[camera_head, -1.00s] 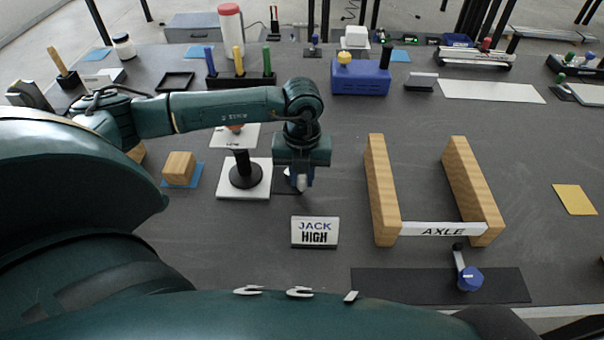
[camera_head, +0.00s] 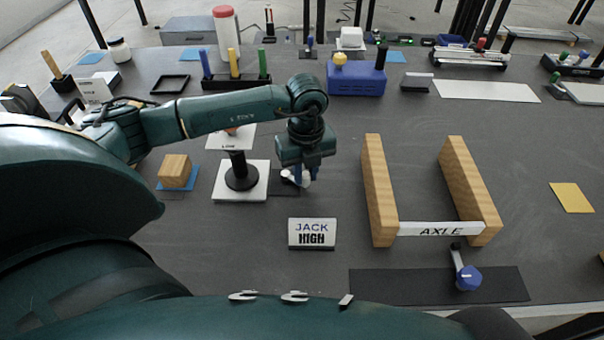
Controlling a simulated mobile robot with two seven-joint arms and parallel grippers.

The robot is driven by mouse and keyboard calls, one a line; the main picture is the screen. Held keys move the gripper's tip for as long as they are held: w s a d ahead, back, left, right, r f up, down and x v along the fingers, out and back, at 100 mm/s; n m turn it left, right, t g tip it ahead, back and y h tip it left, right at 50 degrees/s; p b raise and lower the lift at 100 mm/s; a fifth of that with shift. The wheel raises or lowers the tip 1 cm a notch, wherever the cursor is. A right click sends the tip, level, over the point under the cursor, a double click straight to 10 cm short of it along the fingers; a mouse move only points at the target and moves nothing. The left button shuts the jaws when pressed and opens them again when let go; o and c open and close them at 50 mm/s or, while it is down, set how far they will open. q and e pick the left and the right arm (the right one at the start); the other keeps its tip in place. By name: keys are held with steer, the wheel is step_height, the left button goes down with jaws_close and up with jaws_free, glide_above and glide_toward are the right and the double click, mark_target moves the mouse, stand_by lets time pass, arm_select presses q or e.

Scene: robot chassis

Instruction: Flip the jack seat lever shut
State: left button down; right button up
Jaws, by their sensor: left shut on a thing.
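My left gripper (camera_head: 301,178) points down over a small dark pad, just right of the jack stand. The jack stand is a black post (camera_head: 241,174) on a white square base (camera_head: 228,191). A JACK HIGH sign (camera_head: 312,233) stands in front of the gripper. My right gripper is not in view.
Two wooden rails (camera_head: 380,190) with an AXLE sign (camera_head: 440,229) stand to the right. A blue-knobbed handle (camera_head: 468,278) lies on a black mat at the front. A wooden block (camera_head: 175,171) is left of the stand. A blue box (camera_head: 357,80) stands behind.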

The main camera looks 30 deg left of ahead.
arm_select(q)
steer(key=shift+w+a+n, duration=0.1)
steer(key=shift+w+n, duration=0.6)
steer(key=shift+n, duration=0.7)
steer(key=c, duration=1.3)
jaws_free()
steer(key=shift+o, duration=0.2)
step_height(320, 180, up, 13)
steer(key=shift+r, duration=0.15)
steer(key=shift+s, duration=0.1)
